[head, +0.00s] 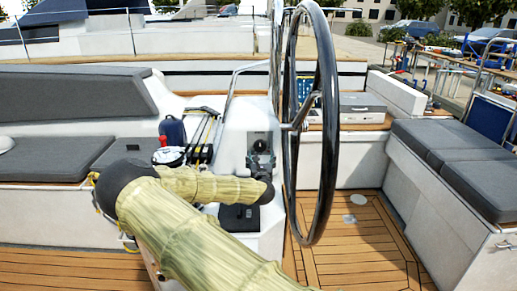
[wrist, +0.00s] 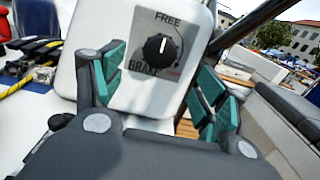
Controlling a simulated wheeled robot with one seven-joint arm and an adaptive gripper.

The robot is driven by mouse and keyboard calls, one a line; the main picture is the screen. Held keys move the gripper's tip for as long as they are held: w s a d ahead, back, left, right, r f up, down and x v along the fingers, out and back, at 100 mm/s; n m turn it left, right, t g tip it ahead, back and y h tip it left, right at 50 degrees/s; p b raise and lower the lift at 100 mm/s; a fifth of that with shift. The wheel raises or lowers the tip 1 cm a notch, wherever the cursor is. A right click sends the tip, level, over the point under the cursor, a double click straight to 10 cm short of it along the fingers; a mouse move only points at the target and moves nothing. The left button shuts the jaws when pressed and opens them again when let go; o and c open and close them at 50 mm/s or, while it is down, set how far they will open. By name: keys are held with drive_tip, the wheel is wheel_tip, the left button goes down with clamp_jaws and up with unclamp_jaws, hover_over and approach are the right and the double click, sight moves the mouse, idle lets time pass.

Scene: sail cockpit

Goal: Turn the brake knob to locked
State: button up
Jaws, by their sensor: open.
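The brake knob (wrist: 160,47) is round and black with a white pointer line. It sits on a grey panel (wrist: 187,27) marked FREE above it and BRAKE at its lower left. The pointer points up, toward FREE. My gripper (wrist: 160,78) is open and empty in the wrist view, its green-padded fingers apart on the left and right below the knob. Neither finger appears to touch the knob.
A large black steering wheel (head: 328,120) stands just right of the pedestal. Grey cushioned benches lie at left (head: 50,158) and right (head: 450,150). Coiled lines and winch gear (head: 190,140) sit left of the pedestal. The teak floor (head: 360,235) is clear at right.

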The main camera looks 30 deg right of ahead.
sight(260, 148)
drive_tip(key=p+x, duration=0.2)
drive_tip(key=x, duration=0.8)
drive_tip(key=shift+w+d, duration=0.15)
drive_tip(key=shift+w, duration=0.15)
drive_tip(key=c, duration=1.1)
